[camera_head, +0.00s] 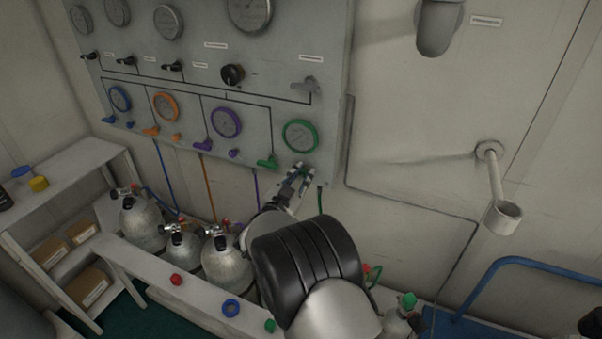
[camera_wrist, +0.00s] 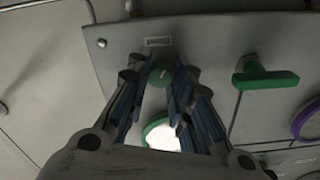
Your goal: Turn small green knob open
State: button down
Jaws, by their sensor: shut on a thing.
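The small green knob (camera_wrist: 160,73) shows in the wrist view on the grey panel, between my fingertips. My gripper (camera_wrist: 158,84) is shut on it, one finger on each side. In the head view my gripper (camera_head: 300,170) reaches the lower right of the panel, just below the green-rimmed gauge (camera_head: 300,136). The knob itself is hidden there behind my fingers. The green lever handle (camera_head: 267,162) is to the left of my gripper, and shows to the right in the wrist view (camera_wrist: 265,80).
The grey panel (camera_head: 330,60) also carries blue, orange and purple gauges with matching handles and small knobs. Several silver cylinders (camera_head: 222,262) stand below behind a white bench (camera_head: 165,300). A white wall-mounted holder (camera_head: 503,215) and a blue rail (camera_head: 500,270) are to the right.

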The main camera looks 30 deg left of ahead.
jog(key=shift+n+p, duration=0.35)
jog(key=shift+n, duration=0.65)
jog(key=c, duration=1.4)
grip_release()
jog(key=s+d, duration=0.1)
jog(key=s, duration=1.1)
jog(key=shift+d, duration=0.15)
jog(key=shift+w, duration=0.1)
